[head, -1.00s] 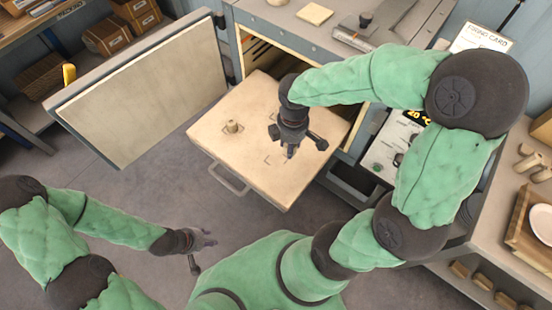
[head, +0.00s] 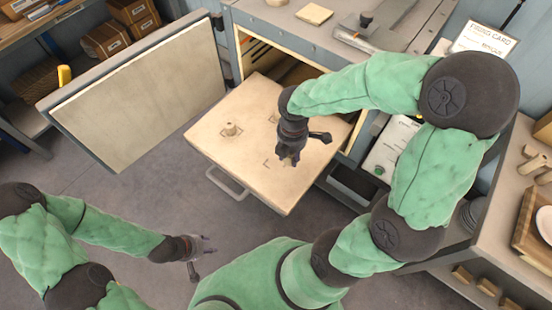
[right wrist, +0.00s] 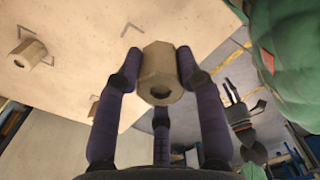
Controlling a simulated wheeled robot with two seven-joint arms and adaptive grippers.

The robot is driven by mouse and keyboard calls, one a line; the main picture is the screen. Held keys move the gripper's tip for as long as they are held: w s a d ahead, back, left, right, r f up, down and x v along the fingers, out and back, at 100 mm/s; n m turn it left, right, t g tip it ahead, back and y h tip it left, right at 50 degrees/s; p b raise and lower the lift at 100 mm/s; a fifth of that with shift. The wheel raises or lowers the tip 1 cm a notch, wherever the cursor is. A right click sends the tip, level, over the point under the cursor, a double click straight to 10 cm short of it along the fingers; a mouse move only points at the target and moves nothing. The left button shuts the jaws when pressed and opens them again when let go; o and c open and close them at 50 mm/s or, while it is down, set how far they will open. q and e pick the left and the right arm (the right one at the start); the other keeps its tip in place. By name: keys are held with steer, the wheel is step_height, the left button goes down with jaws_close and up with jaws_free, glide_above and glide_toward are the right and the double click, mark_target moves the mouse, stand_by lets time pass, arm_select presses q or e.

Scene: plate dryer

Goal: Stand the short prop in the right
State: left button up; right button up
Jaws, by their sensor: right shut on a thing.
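My right gripper (head: 289,158) is shut on a short tan hexagonal prop with a hole in its end; the prop shows between the fingers in the right wrist view (right wrist: 158,72). It is over the right part of the pulled-out pale shelf (head: 245,165); I cannot tell whether the prop touches the shelf. Another prop (head: 231,129) stands inside corner marks on the left of the shelf, and it also shows in the right wrist view (right wrist: 29,53). My left gripper (head: 198,255) is open and empty, low at the left, away from the shelf.
The kiln door (head: 140,100) stands swung open left of the shelf. A handle (head: 228,183) sticks out at the shelf's front edge. A side bench (head: 500,225) at the right holds a wooden tray and pale props. Bare floor lies in front of the shelf.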

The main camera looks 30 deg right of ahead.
steer(key=b, duration=0.2)
glide_above(276, 163)
steer(key=f, duration=0.6)
steer(key=shift+s, duration=0.2)
steer(key=shift+w+f+b, duration=0.2)
steer(key=shift+f+b, duration=0.9)
steer(key=shift+f, duration=0.6)
steer(key=shift+f, duration=0.15)
steer(key=o, duration=1.2)
step_height(276, 163, up, 12)
steer(key=p, duration=0.4)
steer(key=shift+p, duration=0.3)
